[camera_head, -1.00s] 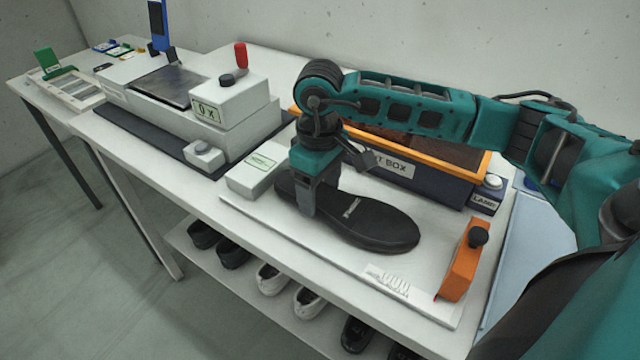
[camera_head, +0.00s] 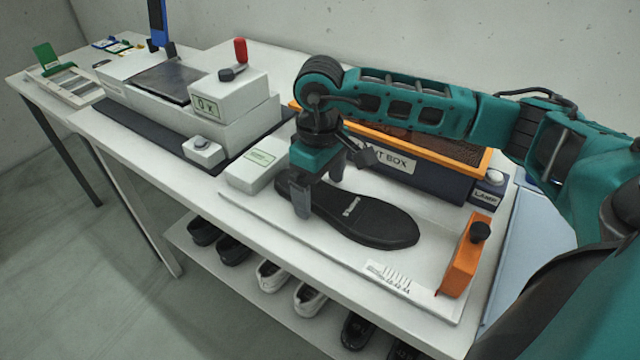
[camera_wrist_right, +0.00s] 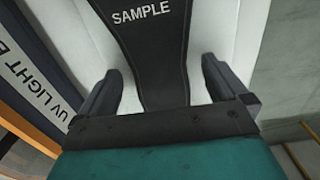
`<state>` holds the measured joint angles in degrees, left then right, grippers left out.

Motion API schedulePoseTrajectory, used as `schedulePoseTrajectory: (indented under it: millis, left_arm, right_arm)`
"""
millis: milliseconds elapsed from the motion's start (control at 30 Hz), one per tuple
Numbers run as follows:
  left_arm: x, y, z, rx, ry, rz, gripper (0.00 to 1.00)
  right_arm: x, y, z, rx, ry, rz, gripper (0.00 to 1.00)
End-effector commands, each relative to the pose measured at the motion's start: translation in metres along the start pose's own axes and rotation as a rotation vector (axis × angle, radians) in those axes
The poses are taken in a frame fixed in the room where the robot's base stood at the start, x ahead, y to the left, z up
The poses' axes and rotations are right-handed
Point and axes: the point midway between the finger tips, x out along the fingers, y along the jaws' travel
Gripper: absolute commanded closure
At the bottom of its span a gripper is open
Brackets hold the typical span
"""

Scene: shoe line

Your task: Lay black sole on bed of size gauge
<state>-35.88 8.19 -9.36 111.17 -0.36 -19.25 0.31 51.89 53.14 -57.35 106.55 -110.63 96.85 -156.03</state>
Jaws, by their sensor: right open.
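The black sole (camera_head: 372,220) lies flat on the white bed of the size gauge (camera_head: 335,255), its wide end toward the orange block. It also shows in the right wrist view (camera_wrist_right: 150,50), with the word SAMPLE printed on it. My right gripper (camera_head: 318,195) is open over the sole's narrow end. In the right wrist view its two fingers (camera_wrist_right: 160,85) stand apart on either side of the sole, with white gaps between. The gauge has a white end block (camera_head: 255,165) at the left and an orange block (camera_head: 466,255) with a black knob at the right. My left gripper is not in view.
The UV light box (camera_head: 400,160) with an orange rim stands behind the gauge, close to my right arm. A white machine (camera_head: 230,95) with a red-tipped lever stands at the left. Several shoes (camera_head: 272,275) sit on the shelf below the table.

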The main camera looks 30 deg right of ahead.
Motion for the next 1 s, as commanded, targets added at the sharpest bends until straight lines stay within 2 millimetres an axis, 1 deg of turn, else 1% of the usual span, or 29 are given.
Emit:
schedulePoseTrajectory:
  millis: [167,400,500,600,700,800,1000]
  left_arm:
    - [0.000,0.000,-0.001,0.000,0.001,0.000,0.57]
    - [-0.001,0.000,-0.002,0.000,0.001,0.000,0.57]
    - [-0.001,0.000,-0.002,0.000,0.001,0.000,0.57]
    - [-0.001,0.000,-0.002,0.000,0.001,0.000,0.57]
    - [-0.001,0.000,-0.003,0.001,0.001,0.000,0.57]
    - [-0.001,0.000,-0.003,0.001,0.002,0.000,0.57]
    - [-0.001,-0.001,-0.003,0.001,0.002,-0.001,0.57]
  right_arm:
    - [-0.025,0.001,-0.001,-0.001,0.007,0.002,0.00]
    - [-0.079,0.001,-0.001,-0.001,0.007,0.003,0.00]
    - [-0.098,0.000,-0.001,0.000,0.008,0.002,0.00]
    - [-0.113,0.000,-0.001,0.000,0.006,0.001,0.00]
    - [-0.123,0.000,-0.001,0.000,0.004,0.001,0.00]
    - [-0.128,0.000,0.000,0.000,0.003,0.000,0.00]
    - [-0.129,0.000,0.000,0.000,0.002,0.000,0.00]
